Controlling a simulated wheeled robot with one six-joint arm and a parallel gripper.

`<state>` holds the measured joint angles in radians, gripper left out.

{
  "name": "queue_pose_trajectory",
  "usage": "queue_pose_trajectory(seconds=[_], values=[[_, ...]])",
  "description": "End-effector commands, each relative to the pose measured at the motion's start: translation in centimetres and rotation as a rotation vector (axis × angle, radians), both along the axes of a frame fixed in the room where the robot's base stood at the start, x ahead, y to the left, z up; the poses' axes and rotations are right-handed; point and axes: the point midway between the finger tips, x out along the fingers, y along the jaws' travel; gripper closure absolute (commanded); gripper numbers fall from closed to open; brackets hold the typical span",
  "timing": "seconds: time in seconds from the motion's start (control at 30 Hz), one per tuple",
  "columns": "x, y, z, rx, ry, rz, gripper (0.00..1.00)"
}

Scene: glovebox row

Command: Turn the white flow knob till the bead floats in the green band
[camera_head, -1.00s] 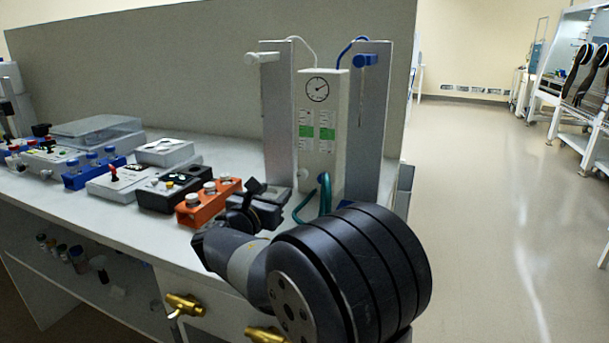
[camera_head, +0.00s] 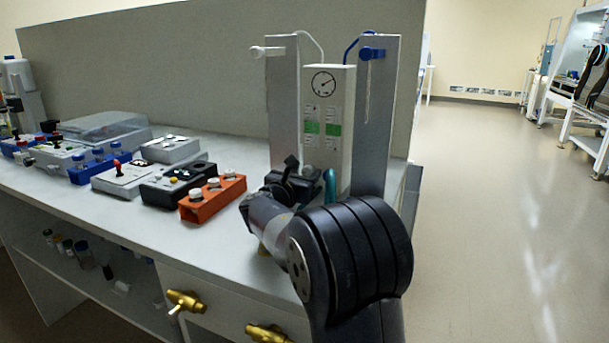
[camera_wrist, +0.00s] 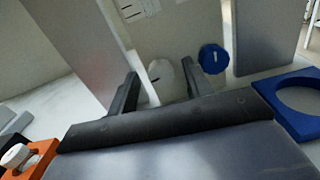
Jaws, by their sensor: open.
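The white flow knob (camera_wrist: 165,80) sits low on the front of the white flow panel (camera_head: 343,95) and shows between my finger tips in the wrist view. My gripper (camera_wrist: 160,70) is open, its two dark fingers on either side of the knob; I cannot tell whether they touch it. In the head view my gripper (camera_head: 290,172) is in front of the panel's lower part. Two scales on the panel carry green bands (camera_head: 312,127), below a round gauge (camera_head: 323,83). A blue knob (camera_wrist: 213,58) is right of the white one. I cannot make out the bead.
A teal hose (camera_head: 330,183) is right beside my gripper. An orange block (camera_head: 212,199) and a blue ring holder (camera_wrist: 270,92) are nearby. Several boxes stand left.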

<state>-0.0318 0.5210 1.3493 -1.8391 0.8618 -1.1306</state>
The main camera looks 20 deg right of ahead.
Motion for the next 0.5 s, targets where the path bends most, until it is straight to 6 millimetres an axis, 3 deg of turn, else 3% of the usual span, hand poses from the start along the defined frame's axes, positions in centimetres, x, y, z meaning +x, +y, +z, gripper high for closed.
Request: queue_pose_trajectory(seconds=[0.37,0.5], values=[[0.47,-0.47,-0.02,-0.001,0.001,0.001,0.52],[0.44,-0.46,-0.02,-0.001,0.001,0.0,0.63]])
